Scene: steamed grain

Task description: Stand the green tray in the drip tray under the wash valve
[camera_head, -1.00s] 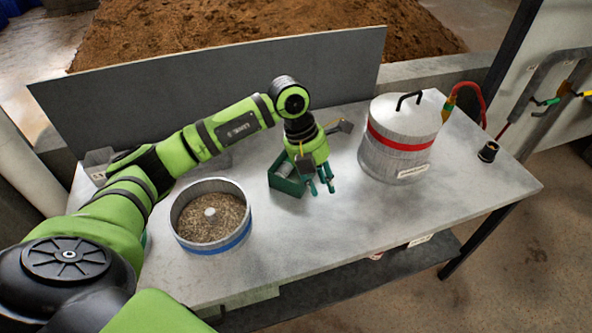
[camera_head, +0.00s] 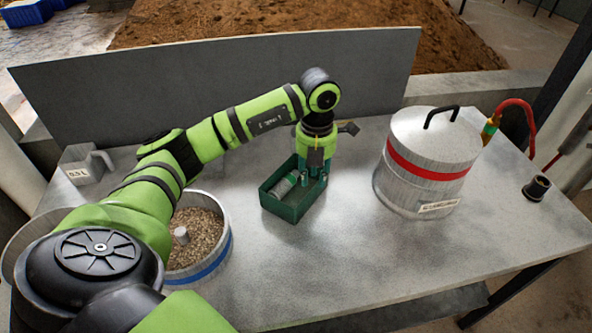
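The green tray (camera_head: 283,206) is a small, dark green open box, standing on the metal table near its middle. A pale, rounded object (camera_head: 285,187) shows inside it. My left gripper (camera_head: 312,179) points down at the tray's right back part, with its teal fingertips at or just inside the wall. I cannot tell whether the fingers touch or grip the wall. My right gripper is out of view. I see neither the drip tray nor the wash valve in the current view.
A lidded metal pot (camera_head: 430,165) with a red band stands right of the tray, with a red hose (camera_head: 530,115) behind it. A black cup (camera_head: 537,188) is near the right edge. A blue-banded grain pan (camera_head: 222,248) and a 0.5 L jug (camera_head: 82,168) are left. Front middle is clear.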

